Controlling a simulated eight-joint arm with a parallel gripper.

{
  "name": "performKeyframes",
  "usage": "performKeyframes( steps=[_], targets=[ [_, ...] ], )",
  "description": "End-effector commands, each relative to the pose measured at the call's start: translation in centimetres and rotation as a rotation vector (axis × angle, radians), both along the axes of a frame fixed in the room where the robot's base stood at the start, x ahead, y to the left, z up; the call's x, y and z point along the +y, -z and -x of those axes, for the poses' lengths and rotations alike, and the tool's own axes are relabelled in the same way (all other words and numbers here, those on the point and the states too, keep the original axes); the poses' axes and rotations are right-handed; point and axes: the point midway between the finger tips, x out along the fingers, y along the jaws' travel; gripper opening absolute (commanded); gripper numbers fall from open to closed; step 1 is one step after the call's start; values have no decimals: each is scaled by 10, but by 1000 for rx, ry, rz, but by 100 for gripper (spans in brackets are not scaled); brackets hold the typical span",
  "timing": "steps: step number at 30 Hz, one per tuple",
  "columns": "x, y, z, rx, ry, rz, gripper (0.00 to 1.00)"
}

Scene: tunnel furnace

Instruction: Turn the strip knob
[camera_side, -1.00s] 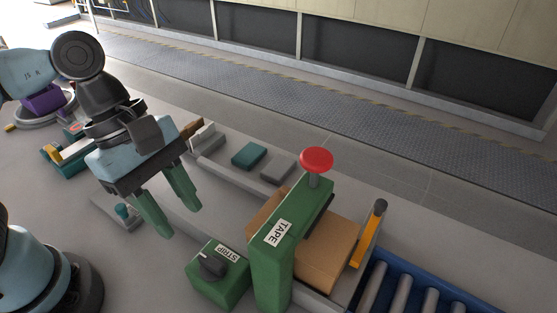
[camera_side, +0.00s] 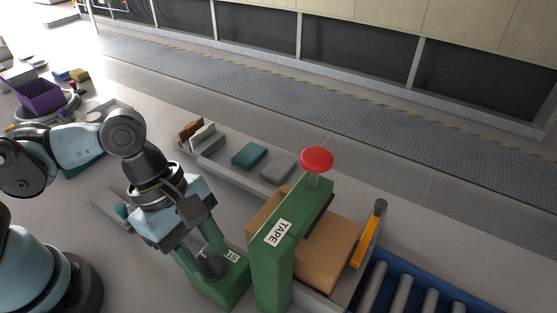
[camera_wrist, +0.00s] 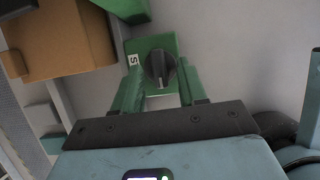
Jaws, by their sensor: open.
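The strip knob (camera_side: 213,267) is a dark round dial on top of a green box (camera_side: 233,284) with a partly covered STRIP label. In the wrist view the black knob (camera_wrist: 159,69) shows between my two green fingers, with its ridge pointing along the picture's height. My gripper (camera_side: 208,262) is open and points down over the box, with a finger on each side of the knob. It also shows in the wrist view (camera_wrist: 157,88). I cannot tell whether the fingers touch the knob.
A green post labelled TAPE (camera_side: 272,262) with a red button (camera_side: 316,160) stands close right of the box. A cardboard box (camera_side: 327,250) sits behind it, beside a blue roller conveyor (camera_side: 418,284). Teal (camera_side: 249,154) and grey blocks lie further back.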

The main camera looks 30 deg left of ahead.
Motion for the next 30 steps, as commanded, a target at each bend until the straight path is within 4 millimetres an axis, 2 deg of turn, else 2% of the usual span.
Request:
performKeyframes(
  steps=[8,16,30],
  targets=[
    [0,1,0,0,0,0,42],
    [0,0,0,0,0,0,0],
    [0,0,-1,0,67,1,0]
  ],
)
